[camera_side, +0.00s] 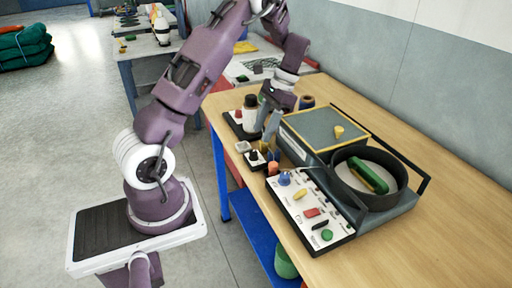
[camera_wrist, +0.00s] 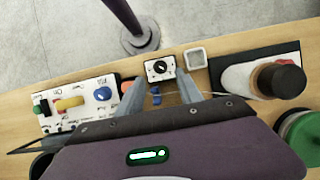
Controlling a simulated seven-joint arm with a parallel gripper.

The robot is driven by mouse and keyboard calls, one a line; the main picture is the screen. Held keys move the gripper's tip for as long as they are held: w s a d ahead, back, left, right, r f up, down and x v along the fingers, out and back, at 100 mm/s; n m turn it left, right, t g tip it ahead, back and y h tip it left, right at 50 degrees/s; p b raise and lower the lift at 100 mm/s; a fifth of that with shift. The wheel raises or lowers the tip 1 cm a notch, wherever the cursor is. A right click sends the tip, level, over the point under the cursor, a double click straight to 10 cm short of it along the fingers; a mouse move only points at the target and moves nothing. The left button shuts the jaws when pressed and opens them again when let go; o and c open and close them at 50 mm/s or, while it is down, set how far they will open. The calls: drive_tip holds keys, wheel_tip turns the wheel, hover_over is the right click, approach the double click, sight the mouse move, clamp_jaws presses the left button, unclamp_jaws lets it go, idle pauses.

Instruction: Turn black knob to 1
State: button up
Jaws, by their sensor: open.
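The black knob (camera_wrist: 160,67) sits on a small white-faced box in the wrist view, with a pale pointer mark on it. It also shows in the side view (camera_side: 253,155), at the table's near edge. My gripper (camera_wrist: 163,88) is open, its two grey fingers apart and nothing held between them. In the wrist view the knob lies just beyond the fingertips, roughly centred between them. In the side view my gripper (camera_side: 268,142) points down just beside and above the knob's box. The numbers around the knob are too small to read.
A control panel (camera_side: 292,193) with blue, yellow, red and green controls stands beside the knob box. Behind it is a dark machine with a round bowl (camera_side: 402,188). Bottles (camera_side: 250,113) stand on a black tray at the other side. A small square white dish (camera_wrist: 195,58) is close by.

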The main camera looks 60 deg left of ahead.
sight(254, 151)
drive_tip(key=x, duration=0.6)
drive_tip(key=shift+s+f, duration=0.2)
drive_tip(key=shift+f, duration=0.1)
clamp_jaws()
